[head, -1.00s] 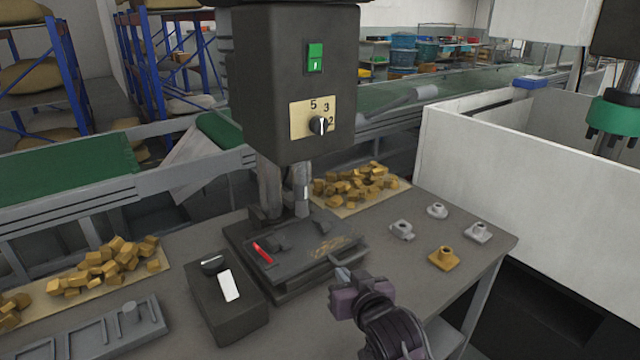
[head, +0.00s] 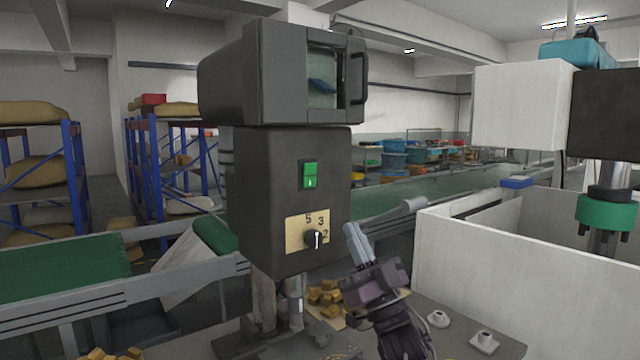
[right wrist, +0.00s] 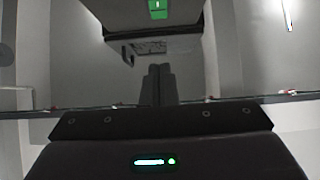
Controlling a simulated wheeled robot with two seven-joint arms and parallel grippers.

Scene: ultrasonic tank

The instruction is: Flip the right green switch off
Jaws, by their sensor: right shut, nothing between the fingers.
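The green switch (head: 310,175) is on the front of the dark machine head (head: 262,190), above a plate with a dial (head: 312,238). A white mark shows on the switch's lower part. The switch also shows at the top of the right wrist view (right wrist: 158,8). My right gripper (head: 355,236) is just right of the dial plate, below the switch and apart from it. Its fingers point up and are together, with nothing between them; they also show in the right wrist view (right wrist: 158,84). My left gripper is not in view.
A box with a window and handle (head: 322,75) tops the machine. A white-walled enclosure (head: 530,255) stands to the right. Small metal parts (head: 484,341) and brass pieces (head: 325,298) lie on the bench. A green conveyor (head: 400,215) runs behind.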

